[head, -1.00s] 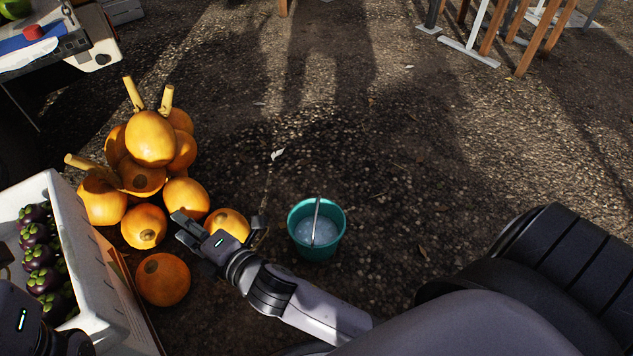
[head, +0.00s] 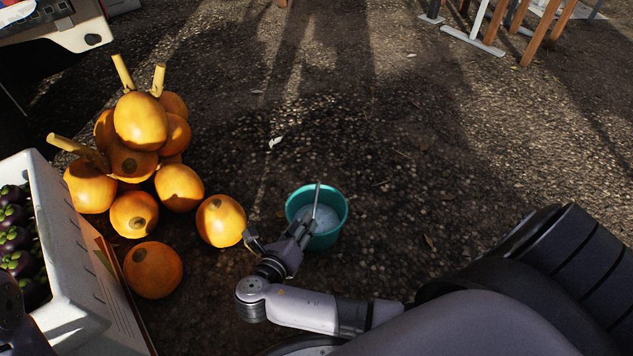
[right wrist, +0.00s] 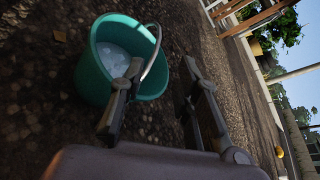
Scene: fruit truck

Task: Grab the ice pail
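The ice pail (head: 328,241) is a teal bucket with ice inside, upright on the ground in the middle of the head view. Its thin pale handle (head: 316,200) stands up above the rim. My right gripper (head: 278,232) is open and empty, at the pail's left side. In the right wrist view the pail (right wrist: 92,80) is at upper left. One finger of the right gripper (right wrist: 162,68) overlaps the pail there, and the handle (right wrist: 156,48) shows between the two fingertips. I cannot tell if a finger touches the pail. Only a dark piece of my left arm shows at lower left; its fingers are hidden.
A pile of orange coconuts (head: 140,122) stands left of the pail, with one loose coconut (head: 152,270) in front. A white crate (head: 75,265) of mangosteens is at the left edge. Wooden legs (head: 540,35) stand at the far right. Ground behind the pail is clear.

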